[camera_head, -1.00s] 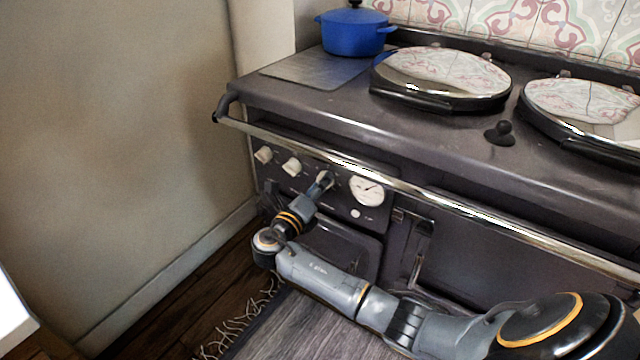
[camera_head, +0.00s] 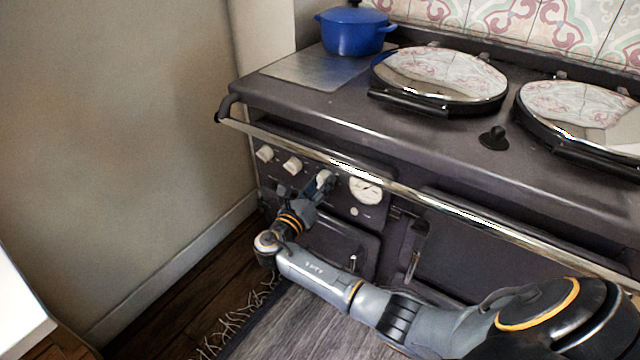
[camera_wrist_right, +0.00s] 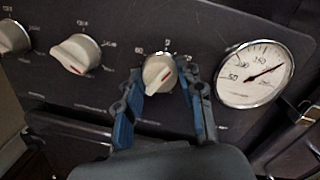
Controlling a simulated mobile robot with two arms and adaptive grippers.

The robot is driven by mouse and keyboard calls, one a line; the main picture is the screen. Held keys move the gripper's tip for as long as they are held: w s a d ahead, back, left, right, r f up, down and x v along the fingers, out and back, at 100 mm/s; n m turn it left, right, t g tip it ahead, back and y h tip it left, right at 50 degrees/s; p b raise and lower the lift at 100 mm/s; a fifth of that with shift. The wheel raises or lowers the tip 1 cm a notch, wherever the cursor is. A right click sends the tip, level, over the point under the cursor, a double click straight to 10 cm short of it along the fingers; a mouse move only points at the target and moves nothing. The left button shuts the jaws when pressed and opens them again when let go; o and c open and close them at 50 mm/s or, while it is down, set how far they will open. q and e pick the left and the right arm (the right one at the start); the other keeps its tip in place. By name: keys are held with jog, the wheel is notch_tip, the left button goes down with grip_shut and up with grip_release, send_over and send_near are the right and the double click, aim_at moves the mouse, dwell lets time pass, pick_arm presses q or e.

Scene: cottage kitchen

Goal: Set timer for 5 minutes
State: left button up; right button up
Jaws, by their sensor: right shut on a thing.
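The stove's front panel (camera_wrist_right: 120,30) carries a row of white knobs and a round dial gauge. My right gripper (camera_head: 325,180) is at the third knob from the left, just left of the gauge. The print around the knob is too small to read. My left gripper is out of view.
Two more white knobs, one in the middle (camera_wrist_right: 76,53) and one at far left (camera_wrist_right: 12,37), sit beside the held one. A chrome rail (camera_head: 430,200) runs above the panel. A blue pot (camera_head: 352,33) stands on the stovetop. The wall (camera_head: 120,130) is left of the stove.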

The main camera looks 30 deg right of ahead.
jog(key=o, duration=1.2)
jog(key=shift+a, duration=0.1)
jog(key=v, duration=1.2)
jog(key=shift+f, duration=0.1)
